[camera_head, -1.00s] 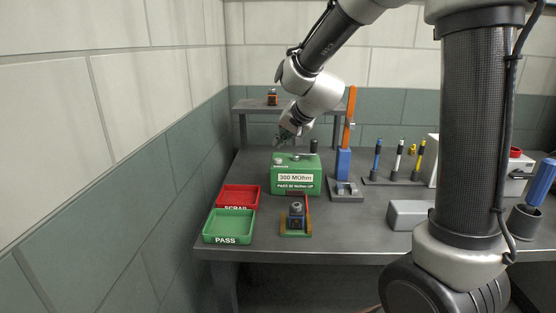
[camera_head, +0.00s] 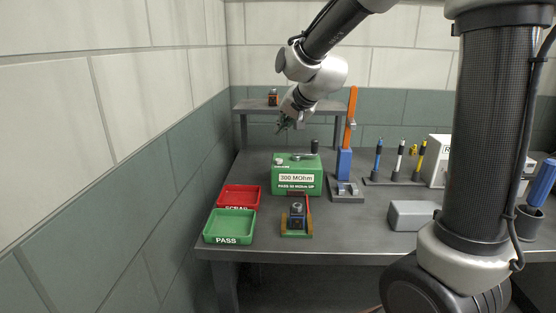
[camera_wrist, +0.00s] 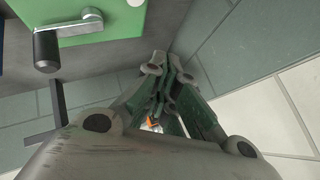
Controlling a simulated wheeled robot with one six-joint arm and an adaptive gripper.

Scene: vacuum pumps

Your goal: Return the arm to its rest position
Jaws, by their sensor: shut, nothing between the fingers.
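My gripper (camera_head: 284,127) is shut and empty. It hangs in the air above and behind the green tester box (camera_head: 297,178), apart from it, in front of the back shelf. The box bears a "300 MOhm" label and has a crank handle on top. In the wrist view, my gripper's fingers (camera_wrist: 165,95) are together at the centre, and the green box with its crank (camera_wrist: 80,25) shows at the upper left.
A red scrap tray (camera_head: 239,196) and a green pass tray (camera_head: 229,227) stand at the table's left. A small pump (camera_head: 297,212) sits in a fixture before the tester. An orange and blue post (camera_head: 345,160) stands right of the tester. The back shelf (camera_head: 250,105) holds a small part (camera_head: 272,97).

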